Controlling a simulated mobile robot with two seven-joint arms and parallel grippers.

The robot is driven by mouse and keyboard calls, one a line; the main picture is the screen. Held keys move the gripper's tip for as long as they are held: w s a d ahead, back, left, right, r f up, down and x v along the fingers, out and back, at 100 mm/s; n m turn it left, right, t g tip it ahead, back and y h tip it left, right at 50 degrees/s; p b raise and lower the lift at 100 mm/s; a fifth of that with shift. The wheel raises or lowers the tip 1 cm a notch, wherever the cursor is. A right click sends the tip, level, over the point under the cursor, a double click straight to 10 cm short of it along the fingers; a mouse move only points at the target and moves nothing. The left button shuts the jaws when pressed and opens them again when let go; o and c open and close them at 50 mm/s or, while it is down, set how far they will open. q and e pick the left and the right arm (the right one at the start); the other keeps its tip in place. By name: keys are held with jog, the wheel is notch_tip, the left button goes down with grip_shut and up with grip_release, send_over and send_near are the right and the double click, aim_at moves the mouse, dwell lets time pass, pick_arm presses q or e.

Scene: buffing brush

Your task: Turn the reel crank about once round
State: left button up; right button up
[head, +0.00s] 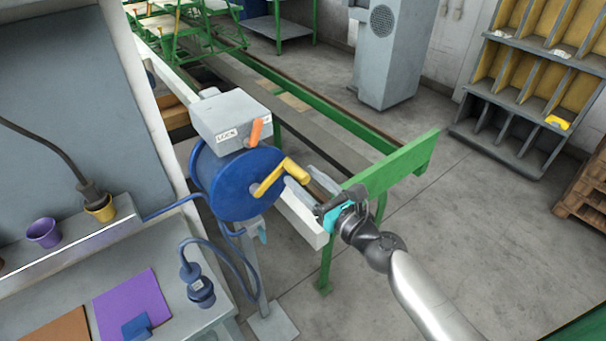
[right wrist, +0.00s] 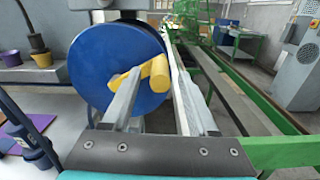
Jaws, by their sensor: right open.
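The blue reel (head: 232,188) stands on a post beside the bench. Its yellow crank (head: 268,184) is on the face toward my right arm, with the handle (head: 296,170) at the upper right of the reel's hub. My right gripper (head: 303,179) is open, with its fingertips close to the handle. In the right wrist view the handle's round end (right wrist: 159,72) shows between the two fingers (right wrist: 156,70), and the crank arm passes behind the left finger. I cannot tell whether a finger touches it. My left gripper is not in view.
A grey box with an orange lever (head: 256,132) sits above the reel. A green-framed rail (head: 395,165) runs behind my right gripper. A bench with cups and a purple sheet (head: 132,303) is at left.

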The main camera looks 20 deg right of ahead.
jog(key=shift+w+a, duration=0.15)
jog(key=shift+w, duration=0.35)
jog(key=shift+c, duration=0.3)
grip_shut()
dwell(0.9)
